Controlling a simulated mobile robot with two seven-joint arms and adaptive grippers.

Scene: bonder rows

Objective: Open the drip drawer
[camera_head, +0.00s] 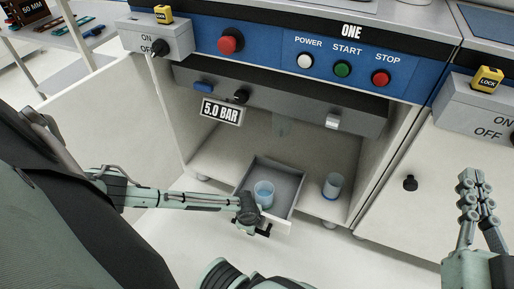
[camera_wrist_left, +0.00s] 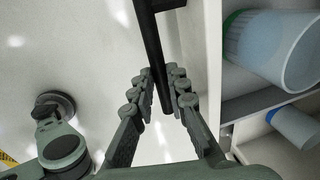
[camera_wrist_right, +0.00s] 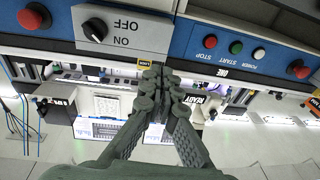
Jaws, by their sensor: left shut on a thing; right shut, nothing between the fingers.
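The drip drawer (camera_head: 290,186) is a grey tray with a white front, standing out from the bottom of the open cabinet under the station marked ONE. My left gripper (camera_head: 250,212) is at the drawer's front, shut on the black bar handle; in the left wrist view the handle (camera_wrist_left: 152,45) runs between the fingers (camera_wrist_left: 160,92), beside the white drawer front (camera_wrist_left: 198,70). My right gripper (camera_head: 475,188) is shut and empty, raised in front of the closed door at the right; its fingers also show in the right wrist view (camera_wrist_right: 163,85).
A second cup (camera_head: 332,186) with a blue base stands on the cabinet floor right of the drawer. Above hang a grey unit with a 5.0 BAR sign (camera_head: 222,112) and the button panel (camera_head: 320,60). An open white door (camera_head: 125,115) stands at the left. Floor in front is clear.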

